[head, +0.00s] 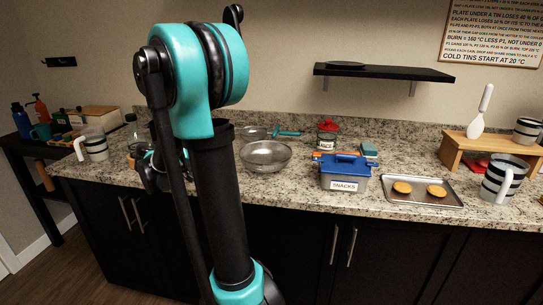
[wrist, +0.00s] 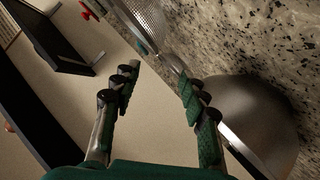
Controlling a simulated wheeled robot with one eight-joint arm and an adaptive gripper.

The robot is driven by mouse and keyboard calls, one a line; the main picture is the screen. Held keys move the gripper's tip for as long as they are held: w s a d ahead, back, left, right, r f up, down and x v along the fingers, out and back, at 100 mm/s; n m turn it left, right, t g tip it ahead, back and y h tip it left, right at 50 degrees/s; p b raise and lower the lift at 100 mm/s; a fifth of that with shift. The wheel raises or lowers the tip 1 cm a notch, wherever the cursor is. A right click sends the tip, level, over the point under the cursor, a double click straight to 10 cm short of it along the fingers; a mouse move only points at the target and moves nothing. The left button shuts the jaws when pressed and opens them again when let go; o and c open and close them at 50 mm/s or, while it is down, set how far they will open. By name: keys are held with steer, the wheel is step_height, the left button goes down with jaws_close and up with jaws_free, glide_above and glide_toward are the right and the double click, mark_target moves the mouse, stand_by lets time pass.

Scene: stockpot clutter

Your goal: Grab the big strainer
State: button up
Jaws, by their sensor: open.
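A large round metal mesh bowl, which looks like the big strainer (head: 265,156), sits on the counter just right of my arm in the head view. A smaller metal strainer (head: 252,133) lies behind it, with a teal handle beside it. My gripper (wrist: 160,100) is open, with nothing between its fingers in the wrist view. There, a perforated metal bowl (wrist: 147,22) shows at the top, beyond the fingers. A grey rounded metal bowl (wrist: 258,115) is close by the right finger; I cannot tell whether they touch.
Right of the strainers are a red-lidded jar (head: 327,134), a blue-lidded snacks box (head: 345,172) and a baking tray (head: 425,191). A striped mug (head: 96,149) stands at the left. A black shelf (head: 383,72) hangs above the granite counter.

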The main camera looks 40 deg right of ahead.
steer(key=x, duration=1.2)
steer(key=shift+d, duration=0.2)
steer(key=shift+x, duration=2.7)
steer(key=shift+s, duration=0.15)
steer(key=shift+c, duration=0.2)
jaws_close()
